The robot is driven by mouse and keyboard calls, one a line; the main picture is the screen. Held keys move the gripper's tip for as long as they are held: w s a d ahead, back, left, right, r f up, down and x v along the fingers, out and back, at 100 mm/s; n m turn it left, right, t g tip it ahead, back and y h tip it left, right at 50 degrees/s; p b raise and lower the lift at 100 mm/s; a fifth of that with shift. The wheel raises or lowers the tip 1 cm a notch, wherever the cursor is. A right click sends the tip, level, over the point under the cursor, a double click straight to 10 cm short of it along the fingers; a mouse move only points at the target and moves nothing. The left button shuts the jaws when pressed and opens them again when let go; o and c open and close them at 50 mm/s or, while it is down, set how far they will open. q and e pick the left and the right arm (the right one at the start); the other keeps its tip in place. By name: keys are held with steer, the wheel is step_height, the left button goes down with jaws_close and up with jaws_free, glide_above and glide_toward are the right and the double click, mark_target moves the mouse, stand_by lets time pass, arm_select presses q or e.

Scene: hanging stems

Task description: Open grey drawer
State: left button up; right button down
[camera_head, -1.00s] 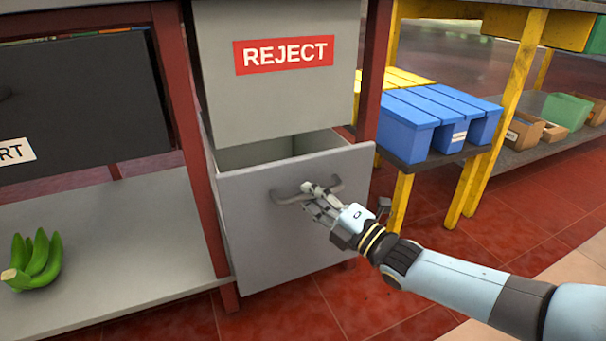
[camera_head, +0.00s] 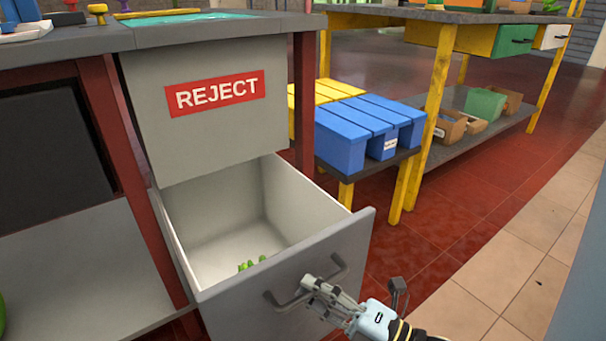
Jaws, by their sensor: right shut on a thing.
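The grey drawer (camera_head: 325,247) stands pulled well out below a grey panel with a red REJECT label (camera_head: 214,93). Its pale inside shows, with a small green thing (camera_head: 250,263) partly hidden behind the front wall. My right gripper (camera_head: 312,287) is shut on the drawer's grey bar handle (camera_head: 341,268) at the front. My left gripper is not in view.
Blue boxes (camera_head: 340,138) and yellow ones sit on a low shelf right of the drawer. A yellow-legged bench (camera_head: 437,100) stands behind them. Red tiled floor (camera_head: 440,225) is clear to the right. A grey shelf (camera_head: 80,260) is at the left.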

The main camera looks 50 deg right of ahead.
steer(key=shift+s+r, duration=0.1)
steer(key=shift+s, duration=0.2)
steer(key=c, duration=1.3)
jaws_free()
steer(key=shift+c, duration=0.2)
steer(key=shift+s, duration=0.1)
steer(key=v, duration=1.1)
steer(key=shift+s, duration=0.4)
